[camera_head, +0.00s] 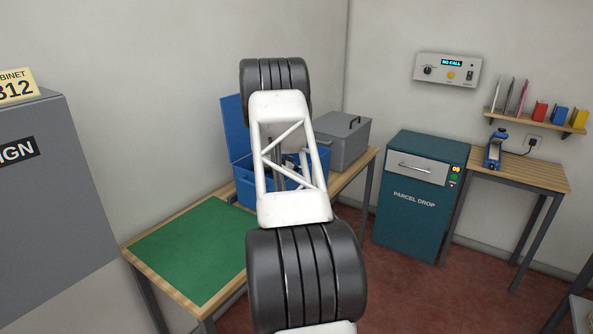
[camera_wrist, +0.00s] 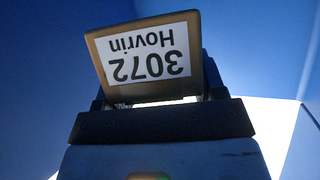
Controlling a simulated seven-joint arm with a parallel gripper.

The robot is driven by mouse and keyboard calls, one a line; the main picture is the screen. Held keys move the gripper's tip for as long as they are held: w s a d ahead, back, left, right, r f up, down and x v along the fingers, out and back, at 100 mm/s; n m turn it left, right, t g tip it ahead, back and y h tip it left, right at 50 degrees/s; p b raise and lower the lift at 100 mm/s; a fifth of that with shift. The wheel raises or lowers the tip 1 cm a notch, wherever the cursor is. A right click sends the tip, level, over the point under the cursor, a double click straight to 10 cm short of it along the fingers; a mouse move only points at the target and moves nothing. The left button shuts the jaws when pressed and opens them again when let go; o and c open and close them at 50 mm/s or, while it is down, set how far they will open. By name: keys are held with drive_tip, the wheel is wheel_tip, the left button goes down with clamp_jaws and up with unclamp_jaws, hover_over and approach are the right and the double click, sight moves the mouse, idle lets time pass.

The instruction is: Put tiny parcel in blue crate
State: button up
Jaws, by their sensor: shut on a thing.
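The tiny parcel (camera_wrist: 150,55) is a small brown box with a white label reading "3072 Hovrin", upside down in the wrist view. My gripper (camera_wrist: 155,98) is shut on it, and the parcel is slightly tilted in the picture. Blue surfaces of the blue crate (camera_wrist: 40,75) fill the wrist view on both sides of the parcel. In the head view the blue crate (camera_head: 247,192) stands on the wooden table with its lid raised. My arm hides much of it and the parcel there. I cannot tell if the parcel touches the crate floor.
A green mat (camera_head: 190,250) lies bare on the table, left of the crate. A grey lidded box (camera_head: 345,145) stands behind and right of it. A teal parcel-drop cabinet (camera_head: 415,205) stands apart at right. A grey cabinet (camera_head: 50,210) is at far left.

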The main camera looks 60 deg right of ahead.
drive_tip(key=shift+f, duration=0.45)
drive_tip(key=o, duration=1)
drive_tip(key=shift+r, duration=0.1)
drive_tip(key=shift+r, duration=0.5)
drive_tip(key=shift+v, duration=2.75)
drive_tip(key=shift+r, duration=0.1)
